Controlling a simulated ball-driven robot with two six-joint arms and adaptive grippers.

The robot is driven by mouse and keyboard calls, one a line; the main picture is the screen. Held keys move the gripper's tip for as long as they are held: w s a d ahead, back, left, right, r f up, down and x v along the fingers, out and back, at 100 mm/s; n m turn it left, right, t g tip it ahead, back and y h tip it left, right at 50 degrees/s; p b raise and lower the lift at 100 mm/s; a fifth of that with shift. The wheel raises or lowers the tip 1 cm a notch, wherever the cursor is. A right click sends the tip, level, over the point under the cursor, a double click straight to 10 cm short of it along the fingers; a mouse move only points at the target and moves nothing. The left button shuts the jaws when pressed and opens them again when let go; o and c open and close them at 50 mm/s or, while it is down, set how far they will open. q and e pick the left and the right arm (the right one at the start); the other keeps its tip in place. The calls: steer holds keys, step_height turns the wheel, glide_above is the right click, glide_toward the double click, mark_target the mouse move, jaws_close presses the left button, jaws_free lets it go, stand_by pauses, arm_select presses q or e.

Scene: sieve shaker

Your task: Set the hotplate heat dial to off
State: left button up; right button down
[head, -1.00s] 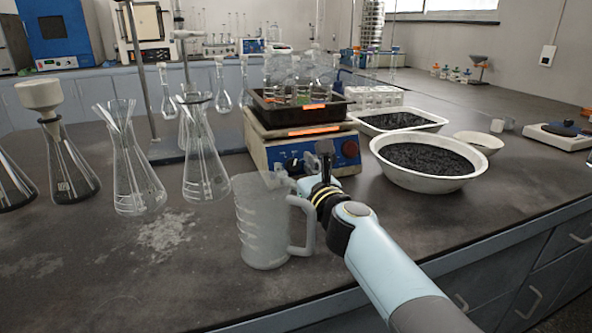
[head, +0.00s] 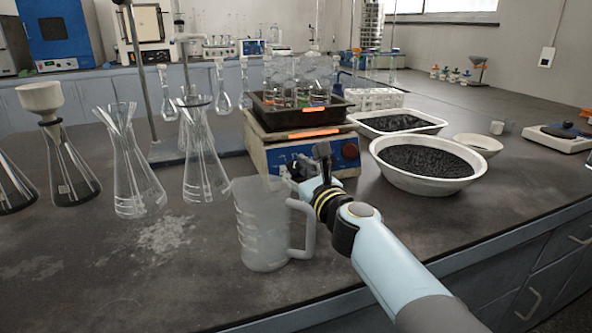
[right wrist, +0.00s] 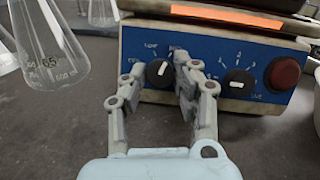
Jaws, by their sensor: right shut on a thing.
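The hotplate (head: 258,155) has a blue front panel with two black dials and a red button. In the right wrist view, the left dial (right wrist: 158,74) lies between the fingers of my right gripper (right wrist: 157,80), which is shut on it. Its white mark points up and slightly right. Small white labels ring the dial but are too blurred to read surely. The right dial (right wrist: 238,83) stands free, its white mark nearly level. In the head view my right gripper (head: 296,170) reaches the panel and hides part of it. My left gripper is not in view.
A frosted jug (head: 262,225) stands close in front of the hotplate, just left of my right wrist. Glass flasks (head: 204,165) stand to the left. A white bowl of black grains (head: 425,183) sits to the right. A dark tray (head: 335,108) rests on the hotplate.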

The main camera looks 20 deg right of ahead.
steer(key=n+y, duration=0.1)
steer(key=n, duration=0.2)
steer(key=n+g+y+p, duration=0.1)
steer(key=n, duration=0.2)
steer(key=shift+d+r+n+p, duration=0.15)
steer(key=shift+n+p, duration=0.15)
steer(key=n+g+y+p, duration=0.1)
steer(key=n, duration=0.1)
steer(key=n+g, duration=0.1)
steer(key=n, duration=0.2)
steer(key=shift+r+y+p, duration=0.1)
steer(key=shift+y+p, duration=0.25)
steer(key=shift+y, duration=0.05)
steer(key=n+g+p, duration=0.2)
steer(key=n, duration=0.3)
steer(key=shift+w+r+n+p, duration=0.1)
steer(key=shift+n+p, duration=0.2)
steer(key=shift+p, duration=0.1)
steer(key=n+g+p, duration=0.1)
steer(key=n, duration=0.1)
steer(key=shift+n, duration=0.3)
steer(key=shift+n+p, duration=0.3)
steer(key=shift+p, duration=0.15)
steer(key=c, duration=1)
jaws_free()
steer(key=shift+h, duration=0.3)
